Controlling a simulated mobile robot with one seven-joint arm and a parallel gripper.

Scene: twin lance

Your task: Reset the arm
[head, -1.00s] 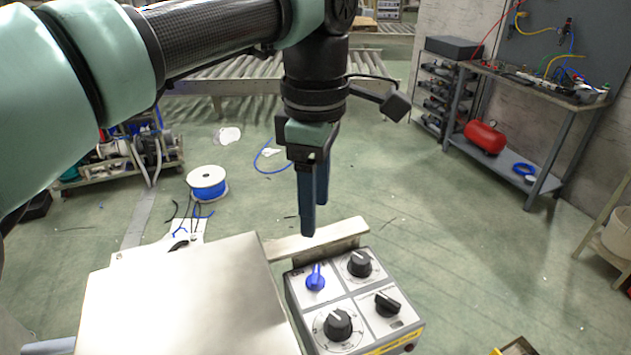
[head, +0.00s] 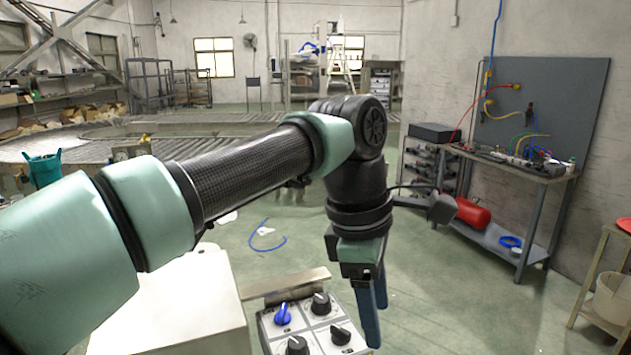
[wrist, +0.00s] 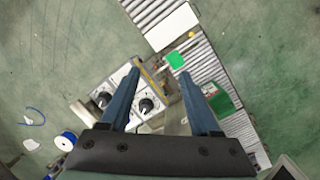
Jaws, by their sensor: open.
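My gripper (head: 372,318) hangs from my bent arm with its two blue fingers pointing down, to the right of the grey control box (head: 326,347). The fingers look empty. In the wrist view my gripper (wrist: 159,75) shows its fingers spread well apart with nothing between them. The control box carries a blue knob (head: 282,314) and several black knobs, such as the one at its back right (head: 321,303). The box also lies below the fingers in the wrist view (wrist: 118,82), partly hidden by the left finger.
A pale cabinet top (head: 180,305) lies left of the box, partly behind my arm. A workbench (head: 515,165) with cables and a red tank (head: 472,212) stands at the right. A roller conveyor (head: 240,125) runs across the back. Green floor between is mostly clear.

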